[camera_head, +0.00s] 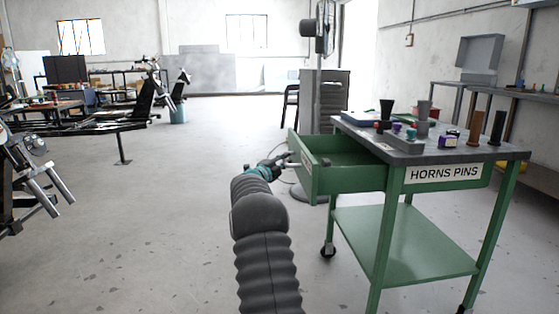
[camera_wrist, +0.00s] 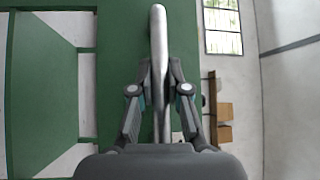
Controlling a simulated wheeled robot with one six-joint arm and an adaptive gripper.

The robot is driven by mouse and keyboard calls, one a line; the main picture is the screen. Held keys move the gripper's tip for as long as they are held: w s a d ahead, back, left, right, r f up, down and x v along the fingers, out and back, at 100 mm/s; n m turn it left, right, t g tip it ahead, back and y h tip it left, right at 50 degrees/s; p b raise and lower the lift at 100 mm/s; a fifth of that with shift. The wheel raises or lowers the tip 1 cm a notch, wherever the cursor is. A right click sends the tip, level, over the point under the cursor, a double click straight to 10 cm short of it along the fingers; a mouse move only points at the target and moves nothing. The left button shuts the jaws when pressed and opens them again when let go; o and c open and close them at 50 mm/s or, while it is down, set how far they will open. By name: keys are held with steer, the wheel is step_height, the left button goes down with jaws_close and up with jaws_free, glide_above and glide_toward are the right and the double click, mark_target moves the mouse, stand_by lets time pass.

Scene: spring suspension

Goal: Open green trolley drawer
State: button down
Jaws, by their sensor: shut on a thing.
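The green trolley (camera_head: 405,265) stands at the right in the head view, with a grey top and a lower shelf. Its drawer (camera_head: 345,180) is pulled out to the left and its inside shows, looking empty. My gripper (camera_head: 284,162) is at the drawer's front face. In the wrist view my gripper (camera_wrist: 160,100) has its two fingers on either side of a light metal bar handle (camera_wrist: 158,50) and is shut on it. The green drawer front (camera_wrist: 118,60) lies just left of the handle in that view.
Dark cylinders, a purple box and other small parts stand on the trolley top (camera_head: 485,148). A pedestal fan (camera_head: 318,30) stands behind the trolley. A workbench (camera_head: 500,90) runs along the right wall. The floor left of the drawer (camera_head: 170,210) is clear.

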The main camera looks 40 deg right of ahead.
steer(key=shift+w+a, duration=0.15)
steer(key=c, duration=1.1)
jaws_free()
steer(key=shift+c, duration=0.2)
steer(key=v, duration=1.2)
